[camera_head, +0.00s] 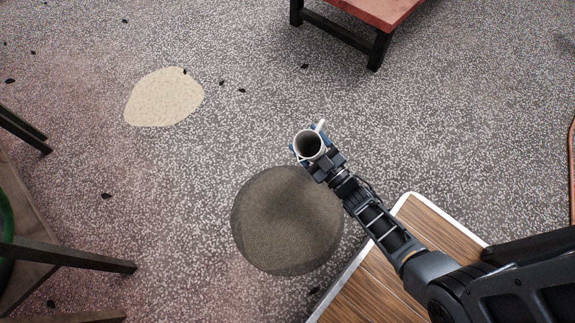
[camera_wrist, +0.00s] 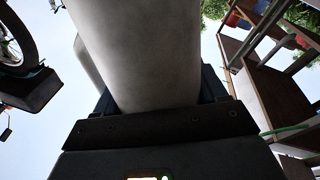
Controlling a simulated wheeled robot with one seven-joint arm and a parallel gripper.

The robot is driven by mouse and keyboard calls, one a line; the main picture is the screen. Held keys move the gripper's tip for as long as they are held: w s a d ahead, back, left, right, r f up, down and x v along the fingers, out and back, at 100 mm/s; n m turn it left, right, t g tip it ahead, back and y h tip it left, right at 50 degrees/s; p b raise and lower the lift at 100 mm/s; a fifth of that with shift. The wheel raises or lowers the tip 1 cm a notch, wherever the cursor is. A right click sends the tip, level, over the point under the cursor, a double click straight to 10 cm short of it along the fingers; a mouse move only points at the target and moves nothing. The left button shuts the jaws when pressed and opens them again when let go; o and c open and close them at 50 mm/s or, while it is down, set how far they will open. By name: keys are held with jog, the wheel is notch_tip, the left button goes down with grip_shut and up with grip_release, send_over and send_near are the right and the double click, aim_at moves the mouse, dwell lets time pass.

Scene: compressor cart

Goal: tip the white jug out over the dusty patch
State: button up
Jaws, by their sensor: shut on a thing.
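The white jug (camera_head: 299,155) is held above the ground, its dark open mouth facing up toward the head camera. It looks about upright; its contents cannot be made out. My gripper (camera_head: 312,150) is shut on it. In the wrist view the pale jug wall (camera_wrist: 145,50) fills the middle, between the fingers. A round grey-brown patch (camera_head: 287,225), dusty in look, lies on the ground below and left of my forearm. The jug shows just beyond its upper right edge. A smaller pale beige patch (camera_head: 165,98) lies farther off at upper left.
A wood-topped table with a pale rim (camera_head: 375,275) stands under my arm at lower right. A red bench (camera_head: 375,10) with dark legs is at the top. Dark wooden frames (camera_head: 75,255) stand at left. Small dark leaves are scattered over open speckled ground.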

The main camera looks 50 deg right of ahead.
aim_at(306, 143)
jog(key=f+m+g, duration=0.1)
jog(key=m, duration=0.1)
jog(key=d+f+m+g+p, duration=0.1)
jog(key=f+m, duration=0.1)
jog(key=m, duration=0.1)
jog(key=shift+w, duration=0.15)
notch_tip(306, 143, up, 5)
jog(key=p, duration=0.4)
jog(key=shift+p, duration=0.3)
jog(key=shift+d, duration=0.1)
